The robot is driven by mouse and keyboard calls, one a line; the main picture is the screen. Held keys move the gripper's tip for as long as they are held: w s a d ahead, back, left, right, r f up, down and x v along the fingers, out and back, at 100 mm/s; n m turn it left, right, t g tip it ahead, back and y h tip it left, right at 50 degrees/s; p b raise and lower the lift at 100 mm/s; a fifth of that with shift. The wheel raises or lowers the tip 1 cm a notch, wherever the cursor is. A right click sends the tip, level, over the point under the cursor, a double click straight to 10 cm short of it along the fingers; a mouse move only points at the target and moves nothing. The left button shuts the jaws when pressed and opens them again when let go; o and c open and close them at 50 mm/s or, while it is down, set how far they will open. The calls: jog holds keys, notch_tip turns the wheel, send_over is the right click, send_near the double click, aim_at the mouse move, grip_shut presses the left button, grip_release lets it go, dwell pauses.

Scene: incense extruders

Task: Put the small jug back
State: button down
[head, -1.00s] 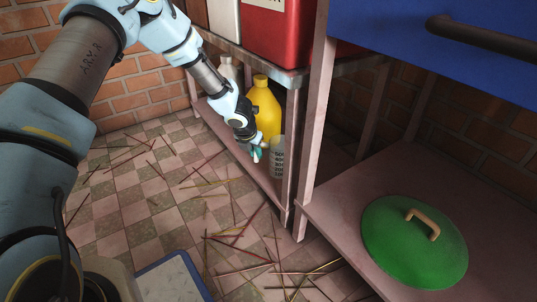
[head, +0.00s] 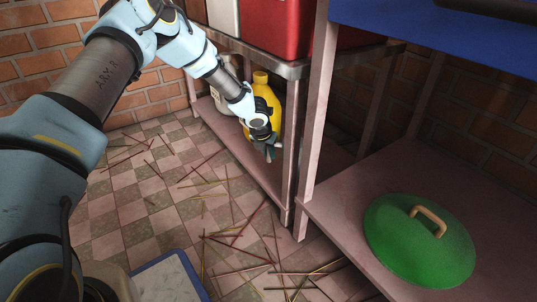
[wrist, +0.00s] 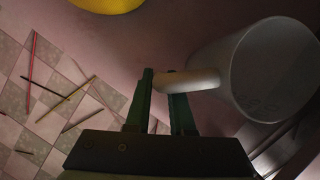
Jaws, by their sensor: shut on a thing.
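The small jug (wrist: 272,70) is a pale grey, see-through cup with a handle (wrist: 190,80), at the right of the wrist view. Its open mouth faces the camera. My gripper (wrist: 165,95) is shut on the handle, with one dark green finger on each side. In the head view my gripper (head: 268,152) is at the lower shelf (head: 243,163), in front of the yellow bottle and left of the shelf post. The jug is hidden there. I cannot tell whether its base touches the shelf.
The yellow bottle (head: 266,92) and a pale bottle (head: 220,95) stand on the lower shelf. The post (head: 291,150) is close to the right of my gripper. Incense sticks (head: 235,240) litter the tiled floor. A green lid (head: 418,240) lies on the bench at right.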

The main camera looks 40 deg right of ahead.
jog(key=shift+f, duration=0.2)
jog(key=c, duration=0.8)
grip_release()
jog(key=shift+p+v, duration=2.45)
jog(key=shift+v, duration=3.75)
